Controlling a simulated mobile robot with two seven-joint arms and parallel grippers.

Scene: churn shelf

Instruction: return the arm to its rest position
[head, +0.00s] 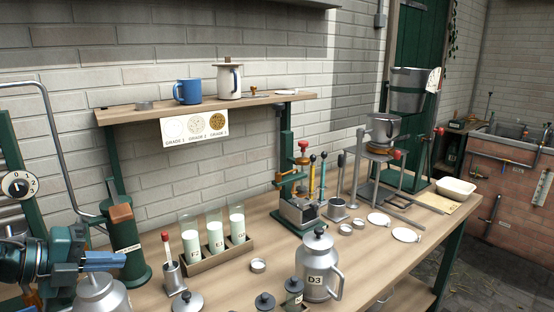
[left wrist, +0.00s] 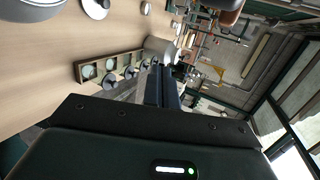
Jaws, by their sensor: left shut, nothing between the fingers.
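My left arm comes in from the left edge of the head view, with a dark teal body and blue fingers. My left gripper (head: 108,260) is shut and empty, above a metal can (head: 102,296) at the front left of the bench. In the left wrist view my left gripper (left wrist: 161,84) shows as dark fingers close together with nothing between them. My right gripper is not in view.
The wooden bench (head: 235,283) holds a rack (head: 205,262) with several milk tubes and a can marked D3 (head: 317,267). A green cylinder (head: 133,262) stands close by the fingers. A shelf (head: 130,114) with a blue mug (head: 188,91) hangs behind.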

